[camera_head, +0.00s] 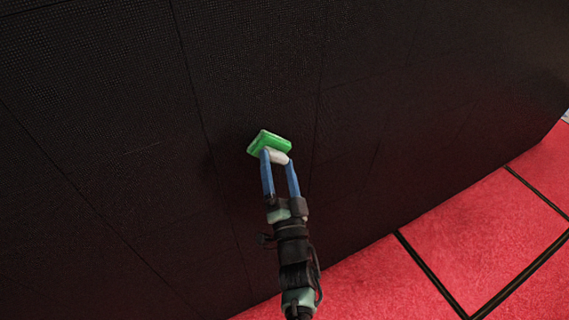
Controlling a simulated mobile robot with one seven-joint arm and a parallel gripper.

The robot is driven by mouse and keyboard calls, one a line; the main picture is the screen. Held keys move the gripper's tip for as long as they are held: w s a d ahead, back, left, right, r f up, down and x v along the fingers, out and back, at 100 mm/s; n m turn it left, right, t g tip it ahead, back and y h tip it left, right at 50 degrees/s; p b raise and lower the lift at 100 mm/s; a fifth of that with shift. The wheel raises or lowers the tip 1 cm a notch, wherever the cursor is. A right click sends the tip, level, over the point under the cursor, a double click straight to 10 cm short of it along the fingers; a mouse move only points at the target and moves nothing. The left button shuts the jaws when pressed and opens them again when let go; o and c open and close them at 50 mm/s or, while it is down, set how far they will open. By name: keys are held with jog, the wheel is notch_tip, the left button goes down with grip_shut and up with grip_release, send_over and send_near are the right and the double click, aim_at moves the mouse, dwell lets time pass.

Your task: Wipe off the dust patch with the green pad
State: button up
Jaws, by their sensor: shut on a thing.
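The green pad (269,141) is in the middle of the head view, with a pale grip (278,157) on its near side. My gripper (277,160) has two blue fingers and is shut on the pad's pale grip. The pad is at the dark video wall (110,110), held tilted in the picture; I cannot tell whether its face touches the wall. I cannot make out a clear dust patch on the wall. The part of the wall behind the pad and my gripper is hidden.
The dark wall has thin panel seams and fills most of the view. A red floor (480,235) with black strips (430,272) lies at the lower right, along the wall's bottom edge. The wall around the pad is free of other objects.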

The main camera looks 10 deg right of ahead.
jog(key=shift+s+a+b, duration=0.2)
jog(key=shift+s+a, duration=0.1)
jog(key=shift+a, duration=0.6)
jog(key=shift+s+a+b, duration=0.15)
jog(key=shift+s+a, duration=0.1)
jog(key=shift+a, duration=0.65)
jog(key=a+b, duration=0.1)
jog(key=s+a+b, duration=0.1)
jog(key=a, duration=0.1)
jog(key=shift+a, duration=0.3)
jog(key=shift+s, duration=0.1)
jog(key=s+d+p, duration=0.2)
jog(key=s, duration=0.3)
jog(key=shift+s, duration=0.35)
jog(key=shift+s+d+p, duration=0.25)
jog(key=shift+s+p, duration=0.1)
jog(key=shift+s, duration=0.35)
jog(key=shift+s+d+p, duration=0.2)
jog(key=shift+s+p, duration=0.1)
jog(key=shift+s, duration=0.4)
